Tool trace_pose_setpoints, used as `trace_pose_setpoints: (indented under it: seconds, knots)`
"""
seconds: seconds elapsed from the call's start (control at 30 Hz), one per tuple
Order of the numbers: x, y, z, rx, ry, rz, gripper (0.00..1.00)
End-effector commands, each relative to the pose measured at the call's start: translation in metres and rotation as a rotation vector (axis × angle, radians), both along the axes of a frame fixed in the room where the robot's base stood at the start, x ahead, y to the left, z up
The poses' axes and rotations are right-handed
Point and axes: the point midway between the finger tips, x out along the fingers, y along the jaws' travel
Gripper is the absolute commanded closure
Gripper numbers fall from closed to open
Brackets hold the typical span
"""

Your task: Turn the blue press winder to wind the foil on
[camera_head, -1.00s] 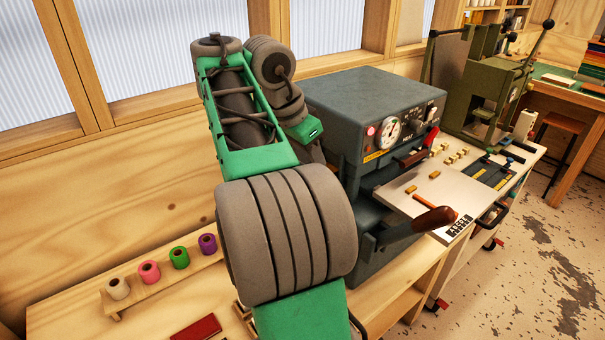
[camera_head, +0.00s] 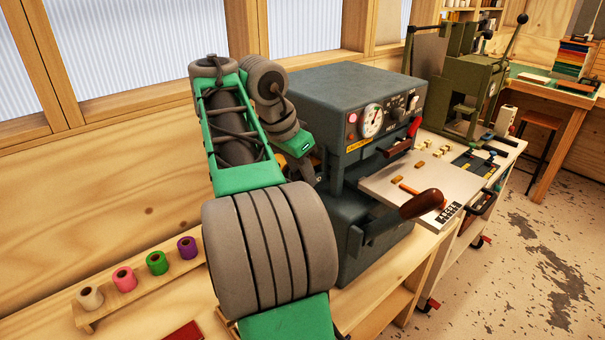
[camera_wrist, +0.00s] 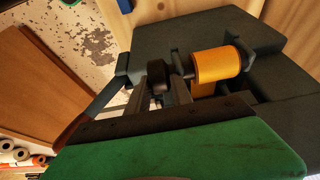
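The blue-grey press (camera_head: 350,85) stands on the wooden bench, with a dial on its front and a brown-handled lever. In the wrist view a gold-orange foil roll (camera_wrist: 216,64) sits on a spindle at the press's side. A black winder knob (camera_wrist: 158,75) is on the spindle's near end, left of the roll. My gripper (camera_wrist: 160,88) is at the knob, its grey fingers seemingly on either side of it. Whether the fingers press on the knob cannot be told. In the head view my arm and the press hide the fingertips and most of the roll.
A wooden rack (camera_head: 140,303) with white, pink, green and purple rolls stands at the lower left. A red flat item (camera_head: 183,331) lies near it. The press's white table (camera_head: 385,187) holds small brass pieces. A green press (camera_head: 468,85) stands farther right. Open floor lies at the right.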

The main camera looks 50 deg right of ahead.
Motion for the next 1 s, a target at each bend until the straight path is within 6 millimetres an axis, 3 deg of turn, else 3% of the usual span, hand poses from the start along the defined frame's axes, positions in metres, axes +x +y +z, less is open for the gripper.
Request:
trace_pose_setpoints:
  seconds: [0.3, 0.73, 1.0]
  knots:
    - [0.0000, 0.0001, -0.0001, 0.000, 0.000, 0.000, 1.00]
    - [-0.0001, -0.0001, 0.0008, 0.014, -0.002, 0.000, 1.00]
    - [-0.0012, -0.0026, 0.0034, 0.121, -0.025, -0.003, 1.00]
